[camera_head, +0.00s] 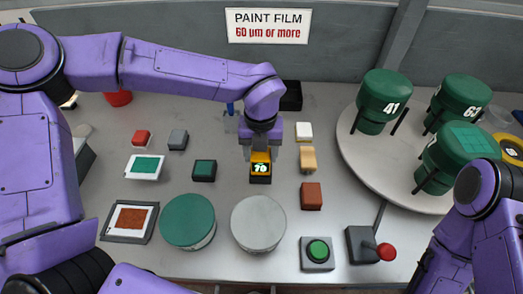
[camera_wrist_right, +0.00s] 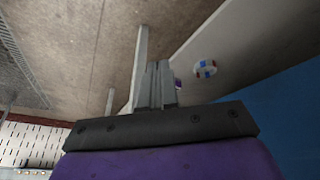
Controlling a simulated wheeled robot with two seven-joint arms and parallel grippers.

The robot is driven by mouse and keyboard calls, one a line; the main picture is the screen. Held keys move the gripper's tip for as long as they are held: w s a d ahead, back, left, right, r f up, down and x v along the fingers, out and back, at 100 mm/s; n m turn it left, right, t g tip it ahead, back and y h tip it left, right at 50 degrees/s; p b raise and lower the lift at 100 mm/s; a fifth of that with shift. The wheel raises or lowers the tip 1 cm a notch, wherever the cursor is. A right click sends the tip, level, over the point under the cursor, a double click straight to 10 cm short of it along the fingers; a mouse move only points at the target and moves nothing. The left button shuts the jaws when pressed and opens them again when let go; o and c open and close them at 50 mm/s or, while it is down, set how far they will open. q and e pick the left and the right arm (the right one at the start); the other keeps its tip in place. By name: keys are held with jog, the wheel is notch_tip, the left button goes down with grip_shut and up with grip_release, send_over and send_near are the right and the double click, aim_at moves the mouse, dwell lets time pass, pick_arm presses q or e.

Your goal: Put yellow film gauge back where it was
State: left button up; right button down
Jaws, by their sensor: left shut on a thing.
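The yellow film gauge (camera_head: 261,157) has a dark lower part and a lit display that seems to read 78. It is upright near the middle of the table in the head view. My left gripper (camera_head: 261,146) points down from above and is shut on the gauge; its fingers hide part of the sides. I cannot tell whether the gauge touches the table. My right gripper's fingers (camera_wrist_right: 157,84) lie close together and empty in the right wrist view. In the head view only the right arm shows, at the lower right.
A teal disc (camera_head: 188,220) and a grey disc (camera_head: 258,223) stand in front. A green button (camera_head: 318,251) and red-knobbed lever (camera_head: 386,252) sit at front right. A round turntable (camera_head: 365,165) carries green numbered cylinders. Small blocks and sample plates flank the gauge.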

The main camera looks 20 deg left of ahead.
pick_arm(q)
jog(key=o, duration=0.9)
jog(key=shift+f, duration=0.15)
jog(key=shift+o, duration=0.2)
notch_tip(320, 180, up, 12)
jog(key=shift+r+b, duration=0.25)
jog(key=shift+b, duration=0.15)
